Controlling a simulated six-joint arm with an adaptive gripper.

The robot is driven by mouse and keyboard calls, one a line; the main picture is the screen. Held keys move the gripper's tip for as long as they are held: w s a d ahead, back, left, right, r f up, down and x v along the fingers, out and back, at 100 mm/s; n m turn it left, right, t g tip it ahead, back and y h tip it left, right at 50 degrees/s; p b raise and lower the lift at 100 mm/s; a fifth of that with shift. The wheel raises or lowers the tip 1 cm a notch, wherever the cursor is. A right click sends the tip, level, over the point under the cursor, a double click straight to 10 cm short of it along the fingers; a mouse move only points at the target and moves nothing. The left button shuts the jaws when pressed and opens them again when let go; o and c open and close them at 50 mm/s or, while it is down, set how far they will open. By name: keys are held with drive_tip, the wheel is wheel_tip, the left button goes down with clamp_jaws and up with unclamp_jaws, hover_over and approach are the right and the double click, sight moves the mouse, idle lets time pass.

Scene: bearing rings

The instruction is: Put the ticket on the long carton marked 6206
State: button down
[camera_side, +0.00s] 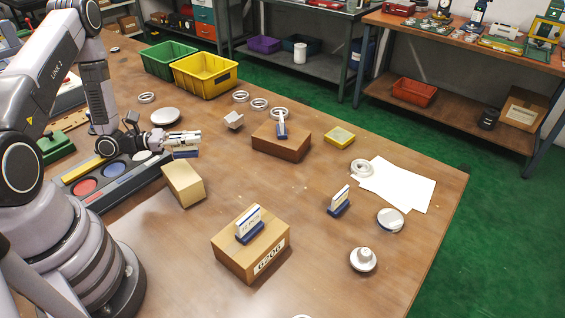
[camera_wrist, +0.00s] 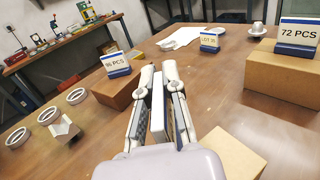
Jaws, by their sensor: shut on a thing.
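My gripper (camera_side: 190,139) is shut on a ticket, a white plate with a blue base (camera_side: 186,154). In the wrist view the ticket (camera_wrist: 159,108) stands between the two fingers (camera_wrist: 162,95), its face turned away from reading. The gripper is in the air, just above and behind a small tan carton (camera_side: 184,184). The carton marked 6206 (camera_side: 235,258) sits at the front of the table, apart from the gripper. A ticket (camera_side: 249,222) stands on its top; in the wrist view this ticket (camera_wrist: 297,33) reads 72 PCS.
A brown carton (camera_side: 281,146) carries a 96 PCS ticket (camera_wrist: 116,64). A LOT ticket (camera_side: 339,201) stands on bare table. White rings, paper sheets (camera_side: 398,185), a yellow box (camera_side: 340,136) and green and yellow bins (camera_side: 205,78) lie around. Table between the cartons is clear.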

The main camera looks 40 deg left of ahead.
sight(198, 149)
drive_tip(key=shift+f, duration=1.7)
drive_tip(key=shift+f, duration=0.1)
drive_tip(key=c, duration=1.2)
unclamp_jaws()
drive_tip(key=shift+c, duration=0.2)
